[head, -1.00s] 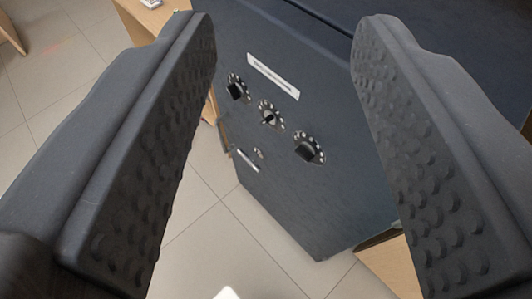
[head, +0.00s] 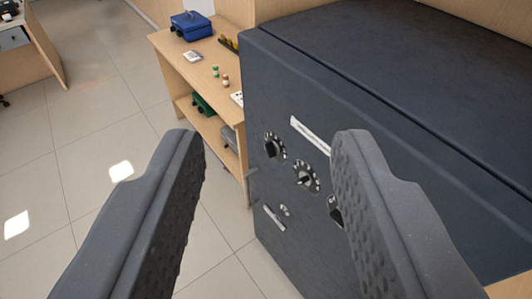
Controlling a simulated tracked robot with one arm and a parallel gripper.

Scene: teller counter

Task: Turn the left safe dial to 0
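A dark blue-grey safe (head: 285,95) fills the right half of the head view. Its front bears three dials in a row under a white label strip (head: 309,133). The left dial (head: 271,148) has a black knob and a ring of pale marks, too small to read. The middle dial (head: 306,178) is in clear view. The right dial (head: 335,210) is mostly hidden behind my right finger. A handle (head: 274,217) and a small keyhole-like fitting (head: 284,210) sit below. My gripper (head: 265,150) is open and empty, its fingers apart in front of the safe, touching no dial that I can see.
A wooden shelf unit (head: 170,48) stands left of the safe, with a blue cash box (head: 191,25), small bottles and papers on top and boxes on its lower shelf. A desk (head: 30,50) is at the far left. The tiled floor (head: 90,130) between is clear.

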